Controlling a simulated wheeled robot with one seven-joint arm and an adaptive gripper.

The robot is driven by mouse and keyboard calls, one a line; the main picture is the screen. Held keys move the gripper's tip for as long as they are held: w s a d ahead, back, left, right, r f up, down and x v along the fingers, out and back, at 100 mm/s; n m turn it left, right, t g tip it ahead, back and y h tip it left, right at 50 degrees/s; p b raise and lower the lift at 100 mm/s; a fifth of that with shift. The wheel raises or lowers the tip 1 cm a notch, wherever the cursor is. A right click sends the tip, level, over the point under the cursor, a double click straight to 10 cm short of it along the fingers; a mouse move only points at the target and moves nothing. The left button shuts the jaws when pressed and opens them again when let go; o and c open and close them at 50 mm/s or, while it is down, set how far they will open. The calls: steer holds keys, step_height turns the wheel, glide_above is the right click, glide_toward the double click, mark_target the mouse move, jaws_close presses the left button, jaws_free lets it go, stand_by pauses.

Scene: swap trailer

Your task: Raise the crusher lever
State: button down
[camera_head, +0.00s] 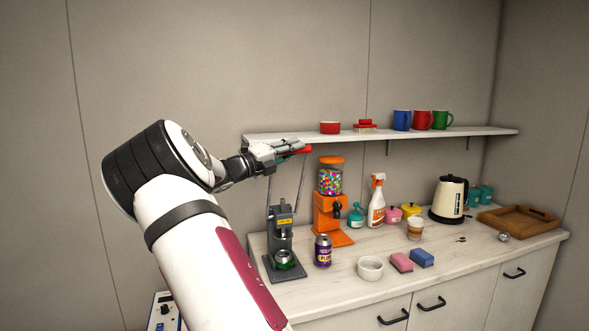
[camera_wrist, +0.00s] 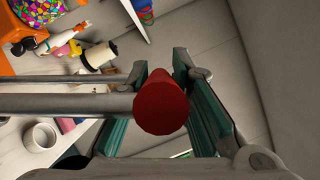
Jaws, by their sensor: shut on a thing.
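The can crusher (camera_head: 281,240) stands on the left end of the counter, with a green can (camera_head: 284,259) in its base. Its lever points up, with two grey rods rising to a red handle (camera_head: 298,150) at shelf height. My gripper (camera_head: 284,151) is shut on the red handle, near the left end of the wall shelf. In the wrist view the red handle's round end (camera_wrist: 160,104) sits between the two green-padded fingers, with the grey rods running off to the left.
A wall shelf (camera_head: 470,132) with a red bowl and several mugs is right beside my gripper. A candy dispenser (camera_head: 330,205) stands right of the crusher. A purple can (camera_head: 323,250), white bowl (camera_head: 370,268), sponges, spray bottle and kettle (camera_head: 449,199) are on the counter.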

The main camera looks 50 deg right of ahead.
steer(key=shift+w+d+r+b, duration=0.2)
steer(key=shift+w+d+r, duration=0.2)
steer(key=shift+w, duration=0.3)
steer(key=shift+w+d+r+b, duration=0.25)
steer(key=shift+w+d, duration=0.2)
steer(key=shift+w, duration=0.2)
steer(key=c, duration=1.4)
jaws_free()
steer(key=shift+c, duration=0.2)
steer(key=shift+a, duration=0.1)
steer(key=v, duration=1.1)
steer(key=shift+a+f, duration=0.15)
steer(key=shift+a, duration=0.2)
